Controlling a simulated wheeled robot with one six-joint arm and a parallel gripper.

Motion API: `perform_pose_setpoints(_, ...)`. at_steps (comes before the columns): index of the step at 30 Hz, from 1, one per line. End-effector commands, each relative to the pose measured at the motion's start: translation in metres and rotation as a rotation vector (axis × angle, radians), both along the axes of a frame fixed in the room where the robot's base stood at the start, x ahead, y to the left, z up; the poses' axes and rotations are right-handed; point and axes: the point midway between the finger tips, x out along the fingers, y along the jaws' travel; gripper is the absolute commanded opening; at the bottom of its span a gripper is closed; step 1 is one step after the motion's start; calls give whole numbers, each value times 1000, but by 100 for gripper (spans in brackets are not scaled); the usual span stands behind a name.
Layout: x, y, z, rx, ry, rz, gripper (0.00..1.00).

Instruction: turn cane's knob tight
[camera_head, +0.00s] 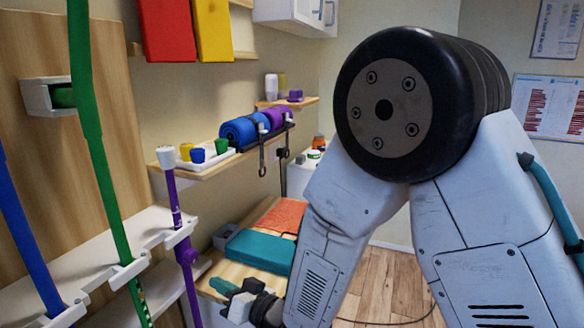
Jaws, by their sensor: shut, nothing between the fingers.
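Three cane-like poles stand in a rack at the left: a blue one (30,240), a green one (98,165) and a purple one (176,205) with a white top. The purple pole has a wider, knob-like purple part (186,252) just below its white clip. I cannot tell which pole is the task's cane. My gripper (224,288) is at the bottom centre, right of and a little below the purple knob-like part, apart from it. Its jaws are shut and empty. My arm hides part of the room behind it.
The white rack shelf (150,225) holds the poles in clips. A wall shelf (195,167) carries small cups and rolled mats (240,130). A teal block (260,250) lies on a wooden surface behind my gripper. Wooden floor (385,285) shows between my arm links.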

Motion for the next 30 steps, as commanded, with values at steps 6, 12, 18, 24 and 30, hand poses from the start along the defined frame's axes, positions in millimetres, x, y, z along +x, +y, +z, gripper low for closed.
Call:
perform_pose_setpoints(6,9,9,-2,-1,0,5,0)
perform_pose_setpoints(12,23,31,-1,-1,-1,4,0)
perform_pose_setpoints(18,34,49,-1,-1,-1,5,0)
perform_pose_setpoints(24,39,56,-1,0,0,4,0)
perform_pose_setpoints(30,39,57,-1,0,0,4,0)
